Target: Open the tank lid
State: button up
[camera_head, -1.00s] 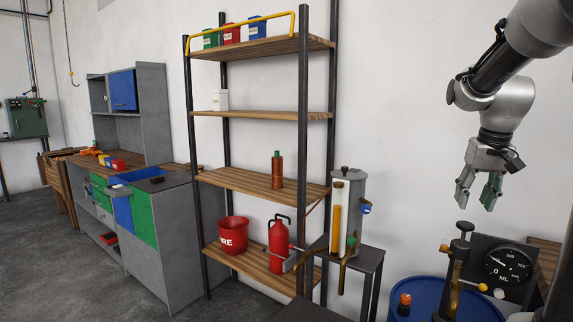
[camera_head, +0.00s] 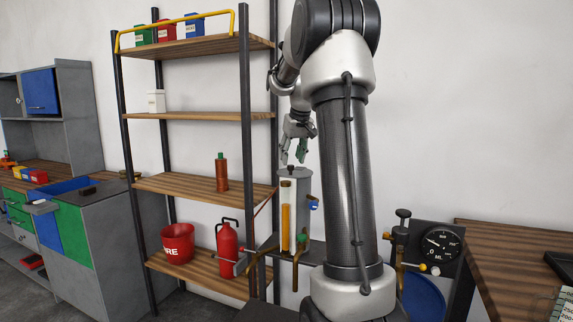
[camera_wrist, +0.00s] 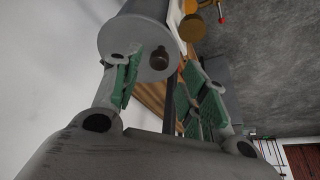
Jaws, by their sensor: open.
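The tank is a grey upright cylinder (camera_head: 303,205) with an orange sight tube on its front, on a small dark stand. Its lid (camera_head: 292,172) is on top, level, with a small dark knob. My gripper (camera_head: 293,153) is open and empty, pointing down just above the lid. In the wrist view the round grey lid (camera_wrist: 130,40) fills the top middle, and the dark knob (camera_wrist: 159,59) shows between my green-padded fingers (camera_wrist: 160,85). I cannot tell whether a finger touches the lid.
A shelf rack (camera_head: 245,150) stands close on the left, with a red fire bucket (camera_head: 177,243) and a red extinguisher (camera_head: 227,245) low down. A gauge panel (camera_head: 440,246) and blue drum (camera_head: 423,297) stand to the right, beside a wooden table (camera_head: 510,250).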

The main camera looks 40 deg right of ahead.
aim_at(291, 166)
jog(key=shift+x, duration=1.7)
jog(key=shift+d, duration=0.1)
jog(key=shift+s, duration=0.1)
grip_shut()
